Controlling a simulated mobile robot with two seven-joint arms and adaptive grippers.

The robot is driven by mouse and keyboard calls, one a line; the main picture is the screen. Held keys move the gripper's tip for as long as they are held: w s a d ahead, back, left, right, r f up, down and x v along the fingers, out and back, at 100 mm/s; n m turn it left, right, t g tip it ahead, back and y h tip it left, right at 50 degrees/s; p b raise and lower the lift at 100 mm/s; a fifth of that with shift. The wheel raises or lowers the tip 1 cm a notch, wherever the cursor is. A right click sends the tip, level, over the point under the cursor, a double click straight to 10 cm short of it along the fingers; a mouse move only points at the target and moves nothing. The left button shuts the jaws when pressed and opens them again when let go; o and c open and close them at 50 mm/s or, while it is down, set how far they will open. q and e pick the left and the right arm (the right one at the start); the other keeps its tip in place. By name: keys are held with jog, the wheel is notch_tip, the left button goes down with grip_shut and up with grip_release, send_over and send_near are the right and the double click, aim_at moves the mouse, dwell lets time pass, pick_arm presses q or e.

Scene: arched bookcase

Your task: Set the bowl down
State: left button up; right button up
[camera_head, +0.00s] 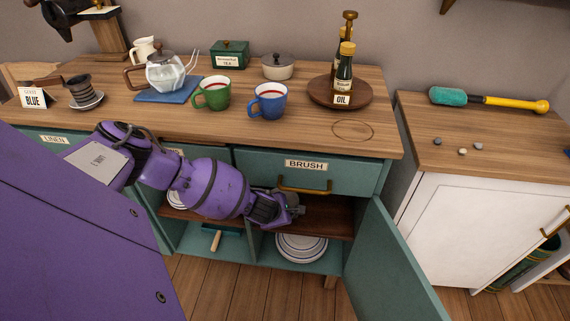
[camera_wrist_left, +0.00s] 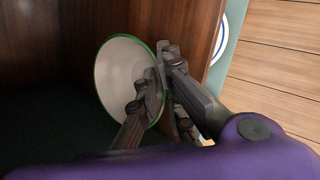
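In the head view my left arm reaches in from the left, and its gripper (camera_head: 292,206) is inside the open cabinet below the BRUSH drawer, at the brown middle shelf (camera_head: 325,219). The left wrist view shows the bowl (camera_wrist_left: 122,75), cream white with a green rim. The fingers of my left gripper (camera_wrist_left: 160,82) are on either side of its rim and look shut on it. The bowl's opening faces left in that view, with its base towards the shelf board (camera_wrist_left: 195,30). I cannot tell whether it touches the shelf. The bowl is hidden in the head view.
Stacked plates (camera_head: 302,247) stand on the cabinet's bottom below the shelf. The open teal door (camera_head: 392,270) is on the right. The BRUSH drawer (camera_head: 300,168) is just above my gripper. Mugs, a glass teapot and an oil bottle (camera_head: 344,75) stand on the countertop.

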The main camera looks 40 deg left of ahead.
pick_arm(q)
jog(key=shift+o, duration=1.2)
jog(key=shift+r, duration=0.1)
